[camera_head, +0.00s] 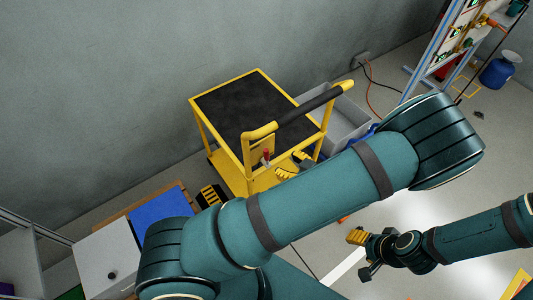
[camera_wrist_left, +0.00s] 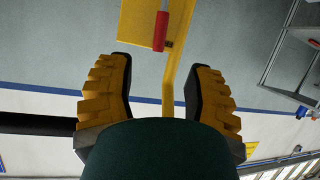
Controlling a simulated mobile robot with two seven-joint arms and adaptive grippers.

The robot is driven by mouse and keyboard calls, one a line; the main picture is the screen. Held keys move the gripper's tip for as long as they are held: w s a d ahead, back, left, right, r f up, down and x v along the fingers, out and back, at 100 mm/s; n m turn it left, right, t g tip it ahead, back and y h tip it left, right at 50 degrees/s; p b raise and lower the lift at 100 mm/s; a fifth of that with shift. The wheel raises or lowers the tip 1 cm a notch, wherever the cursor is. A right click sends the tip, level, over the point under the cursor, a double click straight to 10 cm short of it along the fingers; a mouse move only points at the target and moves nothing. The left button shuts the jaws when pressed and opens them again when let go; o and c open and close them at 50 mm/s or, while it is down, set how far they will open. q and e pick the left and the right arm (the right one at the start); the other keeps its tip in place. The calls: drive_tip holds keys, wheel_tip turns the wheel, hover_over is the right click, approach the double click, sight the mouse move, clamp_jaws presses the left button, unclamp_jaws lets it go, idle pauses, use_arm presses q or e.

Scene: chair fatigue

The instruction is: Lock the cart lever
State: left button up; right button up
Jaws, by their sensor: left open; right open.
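The yellow cart (camera_head: 222,116) has a black top and stands near the grey wall, with its push handle (camera_head: 300,110) on the near side. The small red cart lever (camera_head: 266,154) is against a yellow plate below the handle. In the left wrist view, the red lever (camera_wrist_left: 160,30) hangs beside a yellow frame bar (camera_wrist_left: 173,70). My left gripper (camera_head: 292,165) is open and empty, just right of the lever. In its wrist view, the left fingers (camera_wrist_left: 164,85) are apart, with the lever beyond their tips. My right gripper (camera_head: 358,250) is apart from the cart, over the floor; it is open.
A grey bin (camera_head: 343,128) stands right behind the cart. A white cabinet (camera_head: 105,262) and a blue panel (camera_head: 160,206) are at lower left. A rack (camera_head: 440,50) and blue drum (camera_head: 497,72) are at upper right. My left arm hides much of the middle floor.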

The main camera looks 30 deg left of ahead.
sight(266, 153)
use_arm(q)
drive_tip(key=b+x, duration=0.1)
drive_tip(key=x, duration=0.9)
drive_tip(key=shift+w+a+f+b, duration=0.1)
drive_tip(key=shift+a+b, duration=0.1)
drive_tip(key=shift+b, duration=0.15)
clamp_jaws()
